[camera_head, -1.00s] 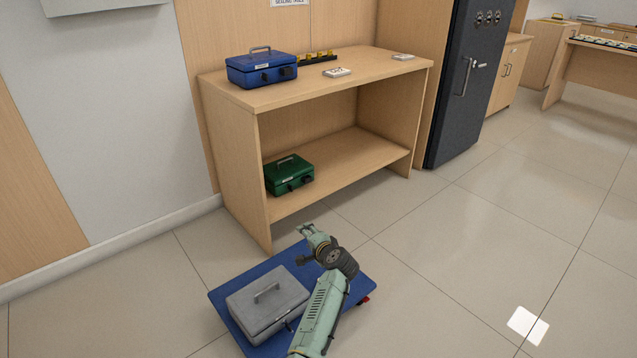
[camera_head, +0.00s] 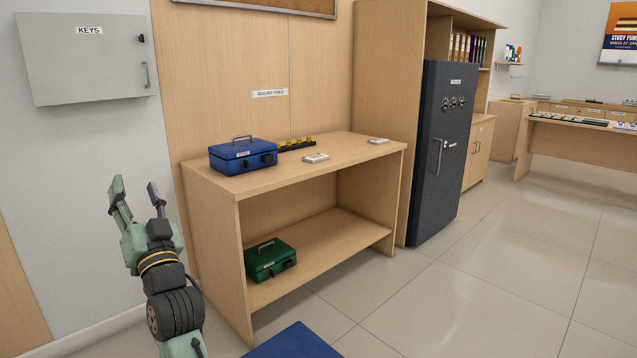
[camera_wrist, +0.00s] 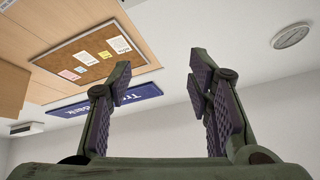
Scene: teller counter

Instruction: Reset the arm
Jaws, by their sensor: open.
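My gripper (camera_head: 138,196) is raised at the left in the head view, left of the wooden shelf unit and in front of the wall. Its fingers point up and stand apart, with nothing between them. In the wrist view my gripper (camera_wrist: 159,88) also shows both fingers spread and empty, with the upper wall and ceiling beyond.
A wooden shelf unit (camera_head: 218,215) stands right of my gripper. It bears a blue cash box (camera_head: 243,155) on top and a green cash box (camera_head: 270,260) below. A grey key cabinet (camera_head: 85,58) hangs behind my gripper. A blue platform (camera_head: 295,343) lies at the bottom. Floor at right is clear.

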